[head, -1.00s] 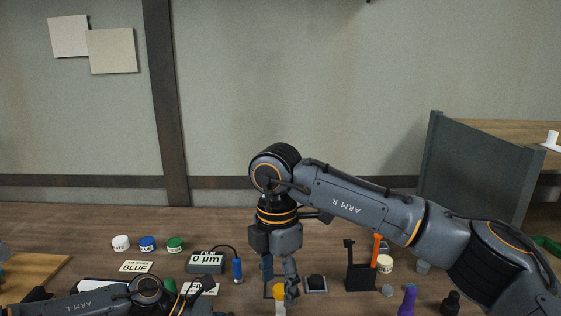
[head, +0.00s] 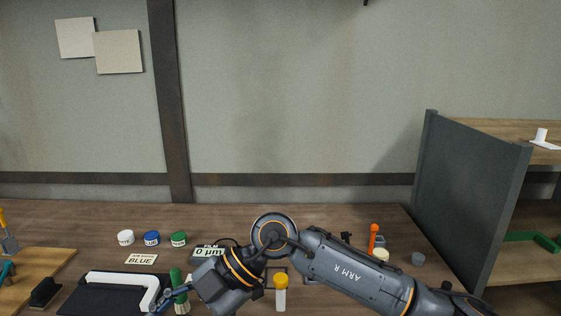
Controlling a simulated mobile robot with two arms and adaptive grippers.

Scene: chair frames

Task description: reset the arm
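My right arm comes in from the lower right. Its wrist bends down and left, and the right gripper (head: 172,303) is low in the head view, beside a green-capped bottle (head: 178,285). The finger gap is too small and partly covered to judge, and I cannot tell whether it touches the bottle. A yellow-capped bottle (head: 281,292) stands upright to the right of the wrist, apart from it. My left arm and gripper are out of view.
A white angled piece (head: 125,279) lies on a black mat (head: 85,300). White, blue (head: 152,238) and green jars stand behind a BLUE card (head: 141,259). A film gauge (head: 208,252) is partly hidden by my arm. A grey panel and shelf (head: 470,190) stand at right.

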